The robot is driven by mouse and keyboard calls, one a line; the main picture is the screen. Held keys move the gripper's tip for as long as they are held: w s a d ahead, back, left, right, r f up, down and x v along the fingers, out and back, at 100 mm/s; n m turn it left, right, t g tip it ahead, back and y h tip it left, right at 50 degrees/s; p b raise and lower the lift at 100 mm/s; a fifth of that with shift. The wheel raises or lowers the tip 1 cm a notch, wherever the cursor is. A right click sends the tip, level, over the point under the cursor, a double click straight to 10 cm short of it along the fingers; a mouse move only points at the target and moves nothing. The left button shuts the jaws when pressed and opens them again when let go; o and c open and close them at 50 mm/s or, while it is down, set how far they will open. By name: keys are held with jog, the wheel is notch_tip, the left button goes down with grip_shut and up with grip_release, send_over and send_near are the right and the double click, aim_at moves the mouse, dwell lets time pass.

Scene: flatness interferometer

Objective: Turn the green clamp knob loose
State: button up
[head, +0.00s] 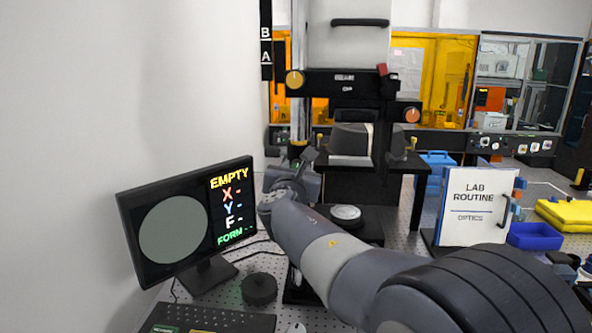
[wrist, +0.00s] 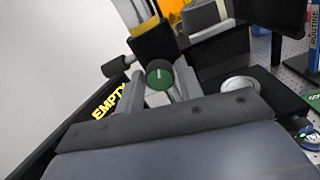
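The green clamp knob (wrist: 159,75) shows in the wrist view as a dark round knob with a green face and a pale mark. My gripper (wrist: 159,92) has its two light grey fingers apart, one on each side below the knob. Gaps show between the fingers and the knob, so it looks open, with nothing held. I cannot tell how deep the knob lies between the fingertips. In the head view my gripper (head: 306,160) is at the dark stand's left side, and I cannot make out the green knob there.
The monitor (head: 187,217) at left reads EMPTY. A round pale disc (head: 346,212) sits on the stand's base, right of my gripper. Orange (head: 412,115) and yellow (head: 294,79) knobs are higher on the stand. A LAB ROUTINE sign (head: 478,207) stands at right.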

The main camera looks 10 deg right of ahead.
jog(key=c, duration=0.6)
jog(key=shift+f+m+b, duration=0.1)
jog(key=shift+m+b, duration=0.2)
jog(key=shift+b, duration=0.1)
jog(key=shift+m+b, duration=6)
jog(key=shift+m, duration=0.3)
